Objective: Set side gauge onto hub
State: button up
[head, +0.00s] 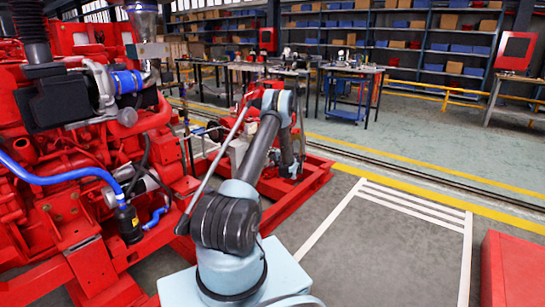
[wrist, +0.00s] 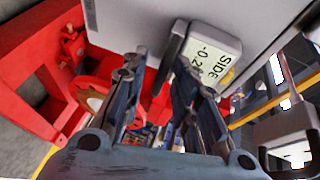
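The side gauge (wrist: 212,55) shows in the wrist view as a pale block with a dark edge, reading "SIDE" and a partly cut-off number. It lies just beyond the right finger of my gripper (wrist: 157,82). The two dark fingers stand apart, with a visible gap between them. The gauge's dark edge comes close to the right finger; I cannot tell whether they touch. In the head view my arm bends down beside the red pumpset frame, and gripper and gauge are not clear there. I cannot pick out the hub with certainty; a round red and orange part (wrist: 95,100) shows left of the fingers.
A large grey surface (wrist: 130,22) lies close past the fingertips. The red engine (head: 60,190) fills the left of the head view, and its red base frame (head: 312,180) runs under my arm. A red box (head: 508,270) stands front right. Marked floor between is clear.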

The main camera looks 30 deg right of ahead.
jog(key=v, duration=1.2)
jog(key=shift+f, duration=0.1)
